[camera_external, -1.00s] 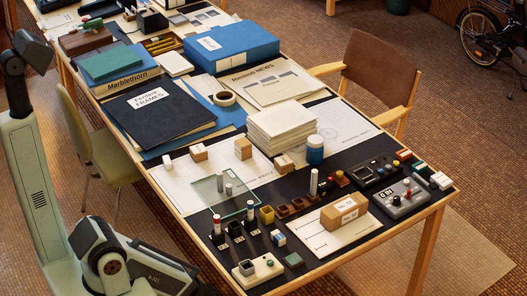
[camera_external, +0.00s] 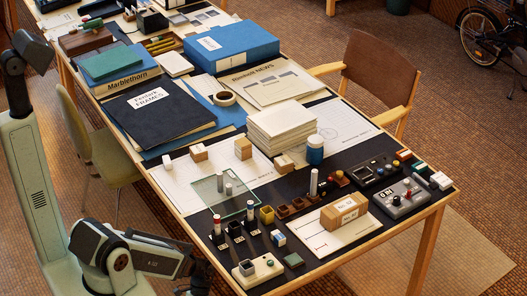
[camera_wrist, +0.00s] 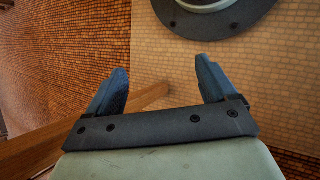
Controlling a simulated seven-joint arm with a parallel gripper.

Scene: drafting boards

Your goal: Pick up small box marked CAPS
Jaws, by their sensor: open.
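Several small tan cardboard boxes stand on the drafting table. One is at the left of the drawing sheets (camera_external: 199,153), one is near the middle (camera_external: 243,149), and one lies by the paper stack (camera_external: 284,163). The lettering is too small to read, so I cannot tell which is marked CAPS. My gripper (camera_wrist: 161,66) is open and empty in the wrist view, with tiled floor behind its fingers. In the external view my arm's end is low, beside the table's near-left edge.
The table's wooden edge (camera_external: 204,240) runs beside my arm. Near it stand several black holders, a glass plate (camera_external: 222,192) and a pale control box (camera_external: 257,271).

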